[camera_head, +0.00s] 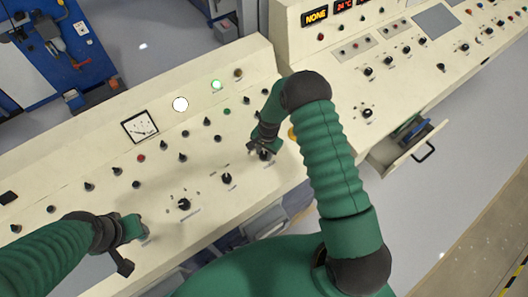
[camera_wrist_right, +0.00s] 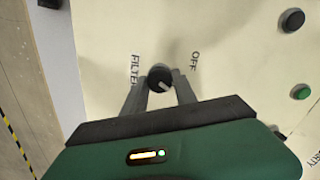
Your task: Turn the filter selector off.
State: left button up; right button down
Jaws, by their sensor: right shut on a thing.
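The filter selector is a round black knob (camera_wrist_right: 159,77) on the cream console panel, between a "FILTER" label (camera_wrist_right: 134,72) on its left and an "OFF" label (camera_wrist_right: 195,61) on its upper right in the right wrist view. A pale pointer mark shows on the knob; its exact setting is hard to read. My right gripper (camera_wrist_right: 161,84) has its two dark fingers on either side of the knob, shut on it. In the head view the right gripper (camera_head: 258,147) is down at the panel and partly covers the knob. My left gripper (camera_head: 132,245) is at the lower left, over the panel's front part; its finger opening is unclear.
Other black knobs (camera_head: 184,204) (camera_head: 227,178) sit left of the right gripper. A gauge (camera_head: 140,126) and lit round lamps are farther back.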

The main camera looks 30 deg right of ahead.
jog(key=shift+w+d+r, duration=0.1)
jog(key=shift+w, duration=0.05)
jog(key=shift+n+b, duration=0.6)
jog(key=shift+n, duration=0.1)
jog(key=n+b, duration=0.2)
jog(key=n, duration=0.2)
jog(key=shift+w, duration=0.15)
jog(key=n+b, duration=0.1)
jog(key=n, duration=0.2)
jog(key=shift+n+b, duration=0.3)
jog(key=shift+b, duration=0.1)
jog(key=shift+r+n+b, duration=0.15)
jog(key=shift+n+b, duration=0.2)
jog(key=shift+n, duration=1.15)
